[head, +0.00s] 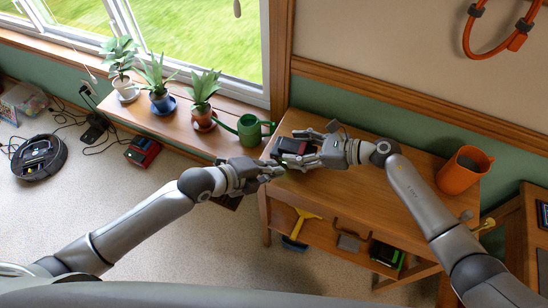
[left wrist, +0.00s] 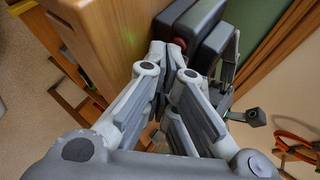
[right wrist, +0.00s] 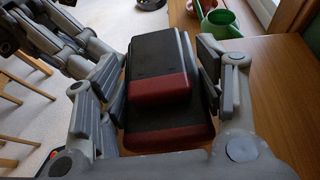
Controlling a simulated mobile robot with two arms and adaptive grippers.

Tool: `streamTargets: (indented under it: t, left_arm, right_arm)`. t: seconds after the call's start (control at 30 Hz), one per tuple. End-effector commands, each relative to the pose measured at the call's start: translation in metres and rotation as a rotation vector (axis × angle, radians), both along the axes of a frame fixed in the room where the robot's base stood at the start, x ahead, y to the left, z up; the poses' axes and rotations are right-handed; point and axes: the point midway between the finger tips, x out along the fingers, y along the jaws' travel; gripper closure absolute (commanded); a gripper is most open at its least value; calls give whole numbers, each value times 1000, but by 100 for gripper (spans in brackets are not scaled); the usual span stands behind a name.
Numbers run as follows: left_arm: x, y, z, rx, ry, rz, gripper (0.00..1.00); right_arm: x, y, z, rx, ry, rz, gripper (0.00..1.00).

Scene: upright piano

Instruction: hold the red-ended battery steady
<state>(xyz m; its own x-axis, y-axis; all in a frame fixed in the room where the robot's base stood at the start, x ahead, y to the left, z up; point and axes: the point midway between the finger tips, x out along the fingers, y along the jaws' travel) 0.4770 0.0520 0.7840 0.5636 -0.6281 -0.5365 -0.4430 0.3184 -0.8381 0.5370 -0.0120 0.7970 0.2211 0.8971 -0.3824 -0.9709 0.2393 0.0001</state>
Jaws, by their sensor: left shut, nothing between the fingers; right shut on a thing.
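The red-ended battery (head: 290,146) is a dark block at the left end of the wooden table (head: 350,190). In the right wrist view the battery (right wrist: 160,60) has a smaller upper part on a wider base, both with dark red near ends. My right gripper (head: 308,150) is shut on it, with a finger along each side. My left gripper (head: 280,170) is shut and empty, just in front of the battery. In the left wrist view its fingertips (left wrist: 174,50) are together close to the battery (left wrist: 205,25); I cannot tell if they touch it.
A green watering can (head: 250,130) and several potted plants stand on the window bench to the left. An orange pot (head: 463,170) stands at the table's right end. A robot vacuum (head: 38,157) and a red-black device (head: 143,151) lie on the carpet. The table's middle is clear.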

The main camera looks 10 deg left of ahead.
Motion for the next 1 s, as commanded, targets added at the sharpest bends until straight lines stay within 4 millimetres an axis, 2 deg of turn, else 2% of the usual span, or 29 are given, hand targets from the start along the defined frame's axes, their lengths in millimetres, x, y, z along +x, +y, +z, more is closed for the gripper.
streamTargets:
  t: [0.2, 0.57, 1.0]
  left_arm:
    - [-11, 2, 0, 0, 3, -1, 100]
    - [-14, 3, 0, 0, 3, -1, 100]
    - [-54, 13, 0, 0, 3, -1, 100]
  right_arm:
    - [-1, 0, 0, 0, 2, 1, 77]
    - [-1, 0, 0, 0, 1, 1, 77]
    - [0, 0, 0, 0, 1, 1, 77]
